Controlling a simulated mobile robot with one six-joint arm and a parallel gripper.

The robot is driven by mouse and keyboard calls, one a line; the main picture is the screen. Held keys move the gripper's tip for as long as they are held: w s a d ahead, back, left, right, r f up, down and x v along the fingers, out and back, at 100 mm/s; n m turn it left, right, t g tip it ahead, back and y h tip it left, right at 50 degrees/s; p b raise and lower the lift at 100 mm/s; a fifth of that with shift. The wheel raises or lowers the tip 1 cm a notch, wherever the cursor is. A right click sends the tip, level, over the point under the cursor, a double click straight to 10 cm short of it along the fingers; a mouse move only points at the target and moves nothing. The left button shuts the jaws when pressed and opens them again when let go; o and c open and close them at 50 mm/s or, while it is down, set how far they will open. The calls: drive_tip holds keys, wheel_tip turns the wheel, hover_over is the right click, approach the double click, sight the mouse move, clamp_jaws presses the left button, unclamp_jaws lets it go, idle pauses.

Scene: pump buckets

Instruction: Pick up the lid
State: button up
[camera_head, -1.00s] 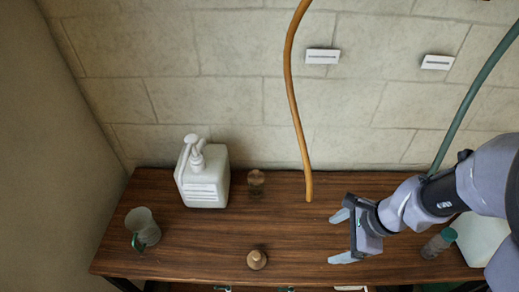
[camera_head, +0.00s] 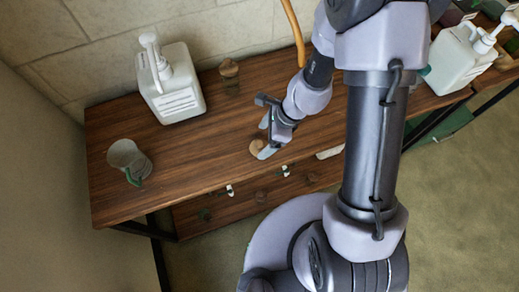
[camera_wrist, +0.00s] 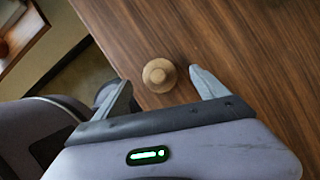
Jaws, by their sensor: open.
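The lid (camera_wrist: 159,75) is a small round tan-brown piece with a knob on top, lying on the wooden table. In the wrist view it sits between and just ahead of the two open fingertips of my gripper (camera_wrist: 160,82), apart from both. In the head view the lid (camera_head: 256,146) is partly covered by my gripper (camera_head: 265,138), which is over the table's front part. My gripper is open and empty.
A white pump bottle (camera_head: 172,85) and a small brown jar (camera_head: 229,75) stand at the back of the table (camera_head: 190,150). An orange hose (camera_head: 295,35) hangs behind my arm. Another white pump bottle (camera_head: 458,60) is at right.

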sight(260, 143)
drive_tip(key=b+x, duration=0.1)
drive_tip(key=x, duration=0.3)
drive_tip(key=shift+s, duration=0.1)
drive_tip(key=shift+r, duration=0.15)
drive_tip(key=c, duration=1.4)
drive_tip(key=shift+r, duration=0.15)
